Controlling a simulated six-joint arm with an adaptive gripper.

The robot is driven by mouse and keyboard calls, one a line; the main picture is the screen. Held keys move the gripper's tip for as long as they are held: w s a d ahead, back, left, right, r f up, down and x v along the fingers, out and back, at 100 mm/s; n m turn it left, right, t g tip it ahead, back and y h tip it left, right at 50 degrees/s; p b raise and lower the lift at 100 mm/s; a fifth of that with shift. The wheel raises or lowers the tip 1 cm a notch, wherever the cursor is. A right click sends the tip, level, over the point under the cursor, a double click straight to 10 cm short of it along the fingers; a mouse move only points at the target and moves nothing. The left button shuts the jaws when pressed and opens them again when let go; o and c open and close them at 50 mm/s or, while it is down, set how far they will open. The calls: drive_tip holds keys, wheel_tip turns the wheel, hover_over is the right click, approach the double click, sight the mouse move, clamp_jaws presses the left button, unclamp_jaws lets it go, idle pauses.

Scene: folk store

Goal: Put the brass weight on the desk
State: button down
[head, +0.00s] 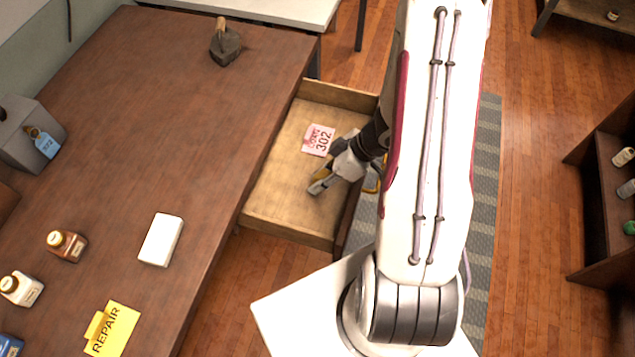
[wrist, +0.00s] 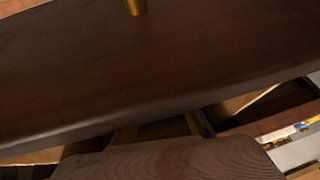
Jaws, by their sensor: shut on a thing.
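The desk (head: 160,110) is dark brown wood and fills the left of the head view. Its drawer (head: 285,190) is pulled out to the right, with a pale wooden inside. My gripper (head: 346,186) is at the drawer's right end, with one finger inside and a yellow part of the other beyond the front panel (head: 342,226). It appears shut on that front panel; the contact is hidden. I cannot make out a brass weight for certain. The wrist view shows a gold-coloured cylinder (wrist: 136,6) at the top edge, cut off, and close dark wood (wrist: 170,160) below.
A card marked 302 (head: 318,140) lies in the drawer. On the desk are a dark block with a wooden handle (head: 226,46), a grey box (head: 30,135), bottles (head: 67,245), a white box (head: 161,240) and a yellow REPAIR sign (head: 112,328). The desk's middle is clear.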

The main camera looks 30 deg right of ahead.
drive_tip(key=shift+r, duration=0.2)
wheel_tip(320, 180, up, 10)
drive_tip(key=shift+f, duration=0.2)
idle(0.7)
idle(1.0)
drive_tip(key=w+d+r+m+t+h, duration=0.3)
drive_tip(key=w+r+m+h, duration=0.1)
drive_tip(key=w+m, duration=0.5)
drive_tip(key=w+a+r, duration=0.2)
drive_tip(key=a+r, duration=0.3)
drive_tip(key=a, duration=0.4)
drive_tip(key=shift+w, duration=0.25)
idle(0.6)
